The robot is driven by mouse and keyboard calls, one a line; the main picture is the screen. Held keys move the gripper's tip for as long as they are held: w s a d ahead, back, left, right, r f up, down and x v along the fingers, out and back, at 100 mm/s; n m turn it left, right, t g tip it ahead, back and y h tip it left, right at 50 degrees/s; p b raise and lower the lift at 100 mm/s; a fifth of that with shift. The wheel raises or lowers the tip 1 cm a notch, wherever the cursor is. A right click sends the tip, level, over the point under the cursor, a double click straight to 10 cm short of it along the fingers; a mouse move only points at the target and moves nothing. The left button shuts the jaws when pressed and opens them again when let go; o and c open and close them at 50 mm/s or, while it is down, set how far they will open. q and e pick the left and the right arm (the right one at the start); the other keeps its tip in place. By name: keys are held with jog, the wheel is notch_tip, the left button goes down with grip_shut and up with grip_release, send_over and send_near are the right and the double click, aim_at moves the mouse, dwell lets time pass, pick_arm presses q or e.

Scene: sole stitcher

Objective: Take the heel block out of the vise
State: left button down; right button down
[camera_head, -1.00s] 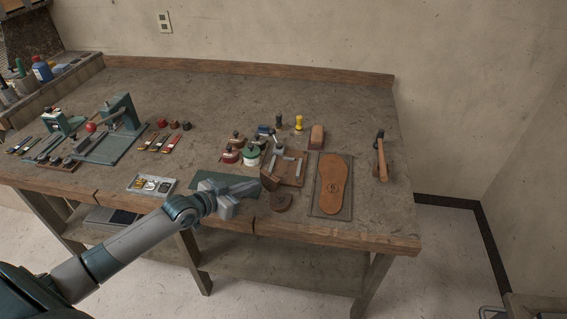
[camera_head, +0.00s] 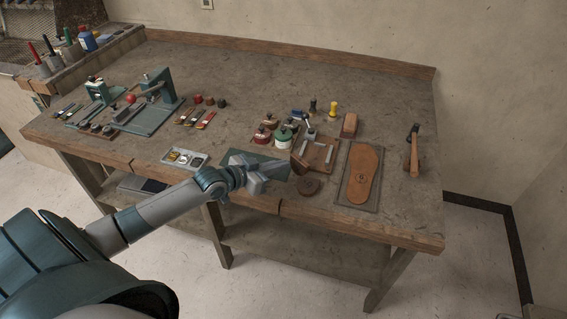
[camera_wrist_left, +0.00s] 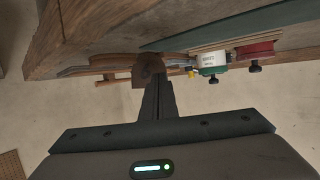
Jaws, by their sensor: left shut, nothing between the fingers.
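A small vise-like fixture (camera_head: 318,153) with a wooden base and pale metal parts stands near the bench's front edge. A brown block (camera_head: 297,164) sits upright at its left front side; I take it for the heel block, but the picture is too small to show how it is clamped. In the left wrist view the brown block (camera_wrist_left: 149,65) appears just beyond the fingertips; contact cannot be told. My left gripper (camera_head: 277,171) is shut and empty, over the green mat, left of the block. My right gripper is not in view.
A dark rounded heel piece (camera_head: 308,187) lies in front of the fixture. Green (camera_head: 284,138) and red tins stand behind the gripper. A parts tray (camera_head: 185,158) lies left.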

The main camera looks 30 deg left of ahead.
pick_arm(q)
jog(key=shift+w+r, duration=0.1)
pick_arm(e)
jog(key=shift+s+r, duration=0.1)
